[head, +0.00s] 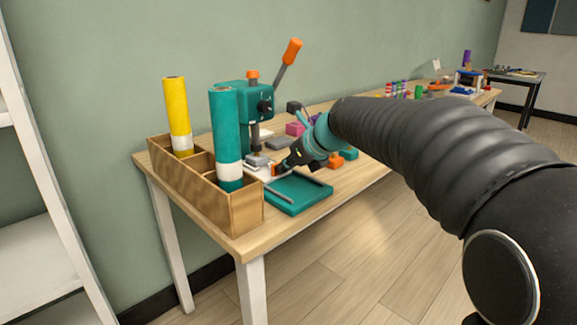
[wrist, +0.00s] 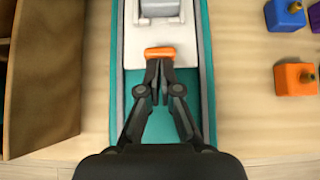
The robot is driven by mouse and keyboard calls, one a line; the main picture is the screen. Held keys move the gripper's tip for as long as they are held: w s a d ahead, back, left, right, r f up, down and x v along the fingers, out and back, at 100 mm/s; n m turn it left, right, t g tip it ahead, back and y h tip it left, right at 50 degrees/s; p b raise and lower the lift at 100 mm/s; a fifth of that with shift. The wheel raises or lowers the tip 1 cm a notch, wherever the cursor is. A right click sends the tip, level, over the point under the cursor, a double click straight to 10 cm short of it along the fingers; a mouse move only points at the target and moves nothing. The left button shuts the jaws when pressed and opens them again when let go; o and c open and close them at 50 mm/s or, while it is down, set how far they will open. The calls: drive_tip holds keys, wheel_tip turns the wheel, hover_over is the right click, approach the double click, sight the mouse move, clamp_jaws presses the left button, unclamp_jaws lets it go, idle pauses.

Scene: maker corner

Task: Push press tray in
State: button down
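The press (head: 245,105) is teal with an orange-tipped lever and stands at the back of the table. Its teal base with grey rails (head: 299,193) reaches toward the front edge. The white press tray (wrist: 174,68) sits between the rails in the wrist view, with an orange handle (wrist: 159,53) on its near edge. My gripper (wrist: 158,64) is over the base, its fingertips close together at the handle's near side. No object shows between the fingertips. I cannot tell whether they touch the handle. In the head view my gripper (head: 280,169) partly hides the tray.
A wooden box (head: 240,212) holding a yellow roll (head: 178,112) and a teal roll (head: 224,130) stands left of the base. An orange block (wrist: 295,79) and a blue block (wrist: 284,15) lie to the right. Bare tabletop lies just right of the base.

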drive_tip(key=shift+s+d, duration=1.05)
drive_tip(key=s+d+r+n, duration=0.3)
drive_tip(key=s+d+r, duration=0.3)
drive_tip(key=s+d+f+n+g+h, duration=0.2)
drive_tip(key=s+d+f+n+h, duration=0.15)
drive_tip(key=s+f+n, duration=0.6)
drive_tip(key=s+d+f+n+h, duration=0.1)
drive_tip(key=s+f+n, duration=0.3)
drive_tip(key=s+n, duration=0.3)
drive_tip(key=s+d+f+n+h, duration=0.2)
drive_tip(key=s+f+n, duration=0.2)
drive_tip(key=s+n, duration=0.4)
drive_tip(key=shift+s+d+t, duration=0.3)
drive_tip(key=shift+s, duration=0.45)
